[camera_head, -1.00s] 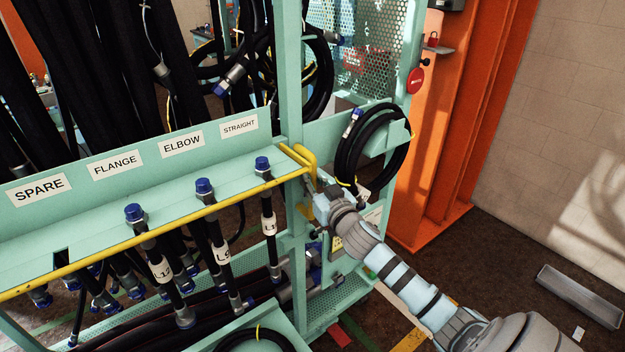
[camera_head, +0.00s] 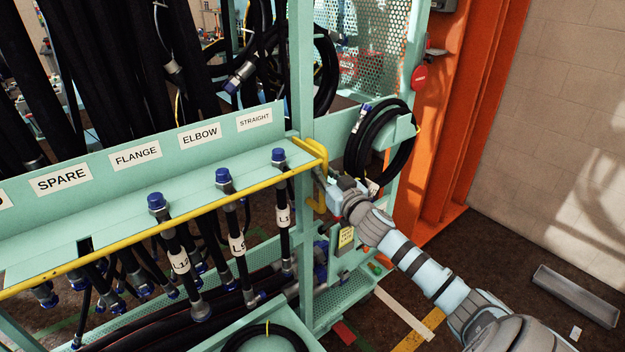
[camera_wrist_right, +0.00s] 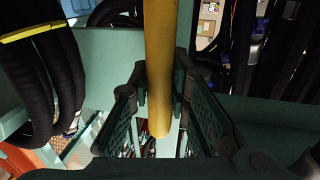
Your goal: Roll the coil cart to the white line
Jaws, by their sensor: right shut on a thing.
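The coil cart is a pale green frame (camera_head: 302,85) with a yellow rail along its near edge and a yellow handle (camera_head: 318,152) at its right end. A black hose coil (camera_head: 379,146) hangs on its right side. My right gripper (camera_head: 324,184) is at the handle end. In the right wrist view the yellow bar (camera_wrist_right: 159,65) runs between the two jaws (camera_wrist_right: 157,100), which are shut on it. A white line (camera_head: 405,312) shows on the floor to the right of the cart, partly hidden by the cart. My left gripper is out of view.
Several black hoses with blue caps hang along the rail beneath labels such as STRAIGHT (camera_head: 254,120). An orange column (camera_head: 450,130) stands right behind the cart, near a beige wall (camera_head: 560,110). A grey metal tray (camera_head: 576,296) lies on the floor at right. A yellow floor stripe (camera_head: 418,332) lies near the white line.

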